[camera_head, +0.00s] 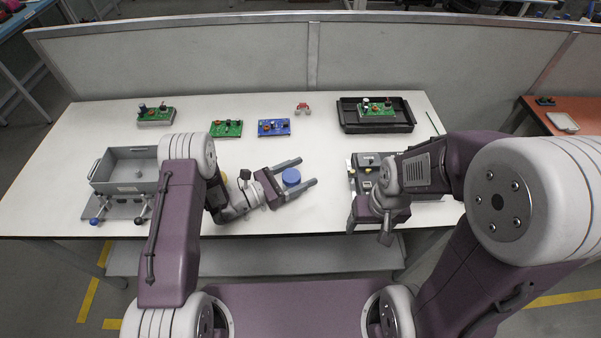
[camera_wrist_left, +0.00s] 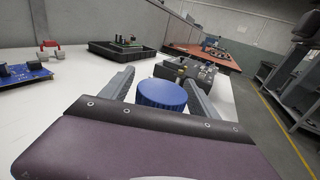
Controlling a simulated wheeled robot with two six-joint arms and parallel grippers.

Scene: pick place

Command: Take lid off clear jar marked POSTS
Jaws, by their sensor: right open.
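A round blue lid (camera_head: 291,176) sits between the fingers of my left gripper (camera_head: 307,171), over the white table. It also shows in the left wrist view (camera_wrist_left: 162,94), close to the palm. The fingers are apart, one on each side of the lid, and reach past it; a gap shows on at least one side. The jar body below the lid is hidden, and no POSTS marking can be read. My right gripper (camera_head: 369,230) is open and empty at the table's front edge, pointing down, well to the right of the lid.
A grey open bin (camera_head: 130,185) stands at the left. Green boards (camera_head: 226,128) (camera_head: 155,114) and a blue board (camera_head: 273,127) lie behind, near a small red part (camera_head: 302,108). A black tray (camera_head: 348,122) holds another board. A grey fixture (camera_head: 365,160) stands by my right arm.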

